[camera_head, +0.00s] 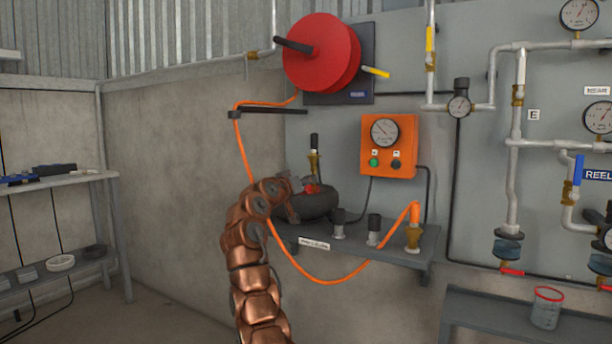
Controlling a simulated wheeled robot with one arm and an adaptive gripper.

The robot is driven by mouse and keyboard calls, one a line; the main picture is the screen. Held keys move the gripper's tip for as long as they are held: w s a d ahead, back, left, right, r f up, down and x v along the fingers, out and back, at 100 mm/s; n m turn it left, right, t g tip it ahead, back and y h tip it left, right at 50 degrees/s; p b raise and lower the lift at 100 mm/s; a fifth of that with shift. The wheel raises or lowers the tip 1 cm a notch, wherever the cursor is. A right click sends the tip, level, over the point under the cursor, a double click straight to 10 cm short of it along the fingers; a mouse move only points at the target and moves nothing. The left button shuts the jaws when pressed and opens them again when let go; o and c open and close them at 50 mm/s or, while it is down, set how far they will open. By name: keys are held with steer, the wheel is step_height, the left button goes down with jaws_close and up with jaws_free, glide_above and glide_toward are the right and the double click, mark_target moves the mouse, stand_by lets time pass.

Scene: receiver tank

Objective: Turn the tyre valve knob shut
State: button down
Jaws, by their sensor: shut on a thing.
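A small red knob (312,188) sits on top of a dark rounded body (318,205) on the grey wall shelf; it appears to be the tyre valve knob. My gripper (300,194) reaches in from the lower left, its fingers at the knob's left side. It is shut on the red knob, though the contact is small and partly hidden by the fingers. How far the knob is turned cannot be told. A brass fitting with a black top (314,155) stands upright just behind the knob.
An orange hose (330,281) hangs in a loop below the shelf (425,250), from the red reel (320,53) to a brass fitting (413,237). Black-capped fittings (374,230) stand right of the dark body. An orange gauge box (389,147) is above. A side bench (60,182) stands left.

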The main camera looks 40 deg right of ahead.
steer(key=shift+r+m+p, duration=0.15)
steer(key=shift+m+p, duration=0.85)
steer(key=shift+p, duration=0.1)
steer(key=c, duration=0.9)
jaws_free()
steer(key=shift+o, duration=0.2)
steer(key=shift+f+b, duration=0.25)
steer(key=shift+b, duration=0.25)
